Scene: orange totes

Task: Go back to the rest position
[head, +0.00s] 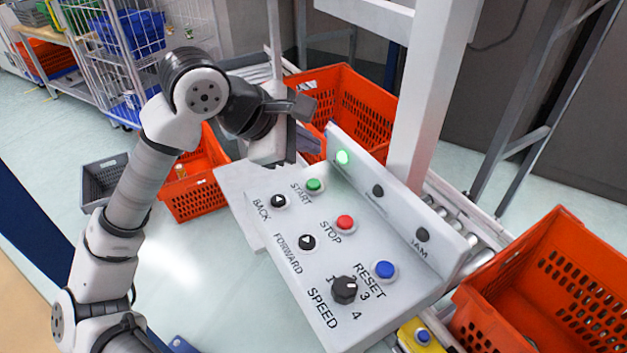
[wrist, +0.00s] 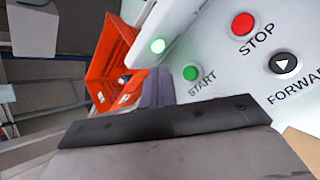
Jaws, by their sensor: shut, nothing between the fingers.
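My gripper (head: 304,140) is in the head view, above the back edge of the white control panel (head: 271,230), near the START button. It is shut and empty. In the wrist view, a dark gripper part fills the lower middle, and the green START button (wrist: 190,73) and red STOP button (wrist: 242,24) are beyond it. The green lamp (head: 342,157) on the panel's raised edge is lit. The other two lamps there are dark. My gripper appears apart from the buttons.
An orange tote (head: 352,108) stands behind my gripper, and another orange tote (head: 192,188) is left of the panel. A third orange tote (head: 561,289) is at the right on rollers. A white post (head: 432,90) rises behind the panel. A grey crate (head: 98,187) lies on the floor.

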